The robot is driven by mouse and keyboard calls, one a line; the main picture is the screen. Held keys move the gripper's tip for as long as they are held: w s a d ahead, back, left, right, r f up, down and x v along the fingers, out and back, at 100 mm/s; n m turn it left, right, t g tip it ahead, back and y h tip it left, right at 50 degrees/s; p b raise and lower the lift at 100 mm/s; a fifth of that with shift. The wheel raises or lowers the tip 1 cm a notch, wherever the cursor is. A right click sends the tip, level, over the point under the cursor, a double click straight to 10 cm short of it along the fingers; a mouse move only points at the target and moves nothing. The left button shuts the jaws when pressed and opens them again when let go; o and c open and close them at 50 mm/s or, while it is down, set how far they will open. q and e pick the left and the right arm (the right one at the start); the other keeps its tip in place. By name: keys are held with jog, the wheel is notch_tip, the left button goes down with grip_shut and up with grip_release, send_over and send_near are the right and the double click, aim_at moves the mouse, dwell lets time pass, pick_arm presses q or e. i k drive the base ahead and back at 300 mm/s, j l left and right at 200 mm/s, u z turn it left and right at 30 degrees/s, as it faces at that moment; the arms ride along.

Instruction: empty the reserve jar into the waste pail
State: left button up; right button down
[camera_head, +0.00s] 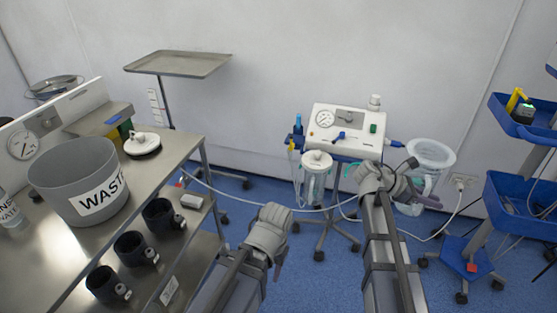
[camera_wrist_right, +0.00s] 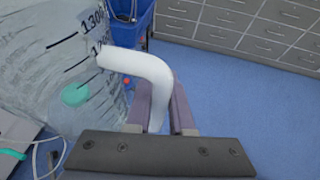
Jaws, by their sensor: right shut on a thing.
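The clear open-topped reserve jar (camera_head: 431,152) is at the right of the suction unit in the head view. In the right wrist view the jar (camera_wrist_right: 45,75) fills the left side, with black graduation marks and a green patch. My right gripper (camera_head: 408,186) is shut on the jar's white bent handle (camera_wrist_right: 142,64), which shows between its fingers in the wrist view. The grey waste pail (camera_head: 62,176), labelled WASTE, stands on the steel trolley at the left. My left gripper (camera_head: 274,226) is low in the middle, away from both; its fingers are not clear.
The suction unit (camera_head: 345,130) on its wheeled stand carries a lidded jar (camera_head: 316,178) and trailing tubes. Black cups hang along the trolley (camera_head: 180,143)'s edge; a white-and-black lid (camera_head: 142,144) lies on top. A blue cart (camera_head: 515,190) stands at the right. Blue floor lies between.

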aim_at(82, 180)
jog(key=u, duration=1.55)
jog(key=k+u, duration=0.1)
jog(key=k+j, duration=0.05)
jog(key=k, duration=0.05)
